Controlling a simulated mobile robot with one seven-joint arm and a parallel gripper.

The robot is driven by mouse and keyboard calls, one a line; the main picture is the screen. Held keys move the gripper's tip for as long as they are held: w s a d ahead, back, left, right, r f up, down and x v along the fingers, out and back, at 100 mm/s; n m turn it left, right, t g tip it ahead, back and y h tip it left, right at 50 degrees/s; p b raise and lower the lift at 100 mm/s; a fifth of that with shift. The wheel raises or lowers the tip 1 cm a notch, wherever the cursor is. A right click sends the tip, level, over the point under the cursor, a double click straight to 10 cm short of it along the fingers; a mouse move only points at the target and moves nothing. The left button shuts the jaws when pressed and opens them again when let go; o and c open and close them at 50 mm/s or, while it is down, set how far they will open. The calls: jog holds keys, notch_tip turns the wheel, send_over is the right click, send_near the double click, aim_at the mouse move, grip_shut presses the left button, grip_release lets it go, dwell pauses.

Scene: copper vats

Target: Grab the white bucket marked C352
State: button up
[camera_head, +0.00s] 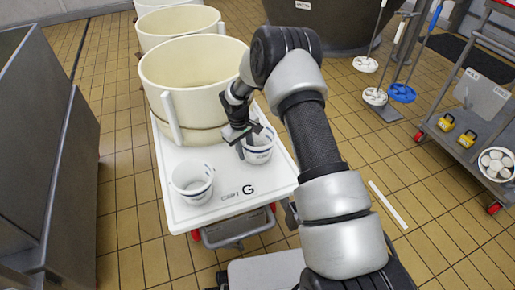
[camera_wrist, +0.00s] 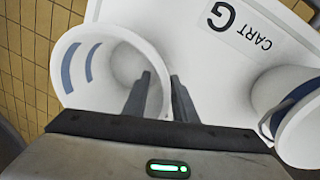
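Two white buckets stand on the white top of the cart (camera_head: 230,197) marked CART G. My gripper (camera_head: 242,150) is down at the left wall of the right-hand bucket (camera_head: 262,154). In the wrist view this bucket (camera_wrist: 115,58) is at left, with blue stripes inside. One finger is inside the bucket and the other outside, close together with the wall between them, at my gripper (camera_wrist: 161,78). The other bucket (camera_head: 192,186) stands apart to the left; it also shows at right in the wrist view (camera_wrist: 302,128). I cannot read C352 on either bucket.
A large cream vat (camera_head: 190,75) stands on the cart just behind the buckets, with more vats beyond. A grey metal unit (camera_head: 75,170) is close at left. A grey trolley (camera_head: 470,125) and long-handled tools (camera_head: 402,92) are at right. Tiled floor lies between.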

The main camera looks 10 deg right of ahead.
grip_shut()
jog(key=shift+r, duration=0.1)
